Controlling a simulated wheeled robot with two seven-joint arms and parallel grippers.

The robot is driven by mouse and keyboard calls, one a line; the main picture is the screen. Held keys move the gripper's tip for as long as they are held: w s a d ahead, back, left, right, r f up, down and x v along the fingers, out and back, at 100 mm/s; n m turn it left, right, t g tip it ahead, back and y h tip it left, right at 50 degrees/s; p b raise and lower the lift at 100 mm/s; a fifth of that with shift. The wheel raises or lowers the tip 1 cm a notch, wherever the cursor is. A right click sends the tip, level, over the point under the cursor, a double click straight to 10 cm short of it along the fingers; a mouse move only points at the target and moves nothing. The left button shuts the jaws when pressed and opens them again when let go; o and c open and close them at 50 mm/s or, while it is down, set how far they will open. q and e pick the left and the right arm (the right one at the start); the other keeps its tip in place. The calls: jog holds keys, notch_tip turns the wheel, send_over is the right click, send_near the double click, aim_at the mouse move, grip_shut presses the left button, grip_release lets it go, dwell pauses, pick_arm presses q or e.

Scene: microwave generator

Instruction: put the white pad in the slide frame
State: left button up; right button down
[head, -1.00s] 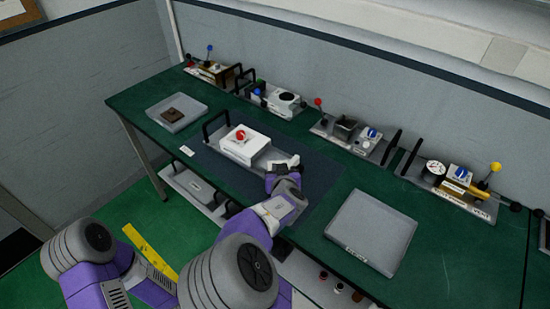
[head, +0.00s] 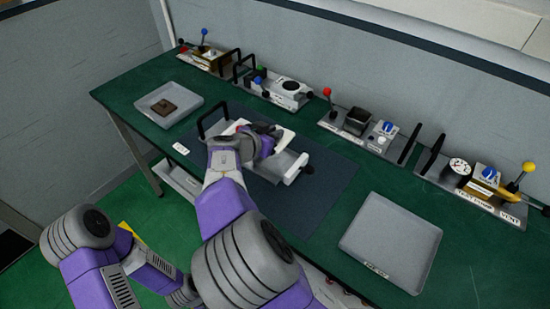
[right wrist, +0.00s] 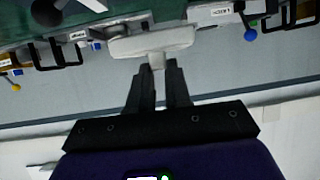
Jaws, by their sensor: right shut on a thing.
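My right gripper (head: 268,141) is over the slide frame (head: 262,168) at the middle of the bench. In the right wrist view its fingers (right wrist: 158,75) are closed on the short stem of a pale piece, apparently the white pad (right wrist: 150,42). In the head view a white surface (head: 284,139) shows just beyond the gripper; whether all of it is the pad is unclear. The frame's pale handle bar (head: 297,168) lies to the right. My gripper and forearm hide most of the white block with the red knob. My left gripper is not in view.
A grey tray (head: 168,104) with a brown pad (head: 164,107) is at the left. An empty grey tray (head: 390,240) is at the right. Several devices with levers line the back edge, including a red-ball lever (head: 327,92). Bare green bench lies between them.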

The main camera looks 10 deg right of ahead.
notch_tip(320, 180, down, 10)
jog(key=shift+r+b, duration=0.15)
jog(key=shift+b, duration=0.95)
jog(key=c, duration=1.1)
grip_release()
jog(key=p+v, duration=0.1)
jog(key=v, duration=1.1)
jog(key=shift+a+r+p, duration=0.1)
jog(key=shift+p, duration=0.3)
jog(key=shift+w, duration=0.1)
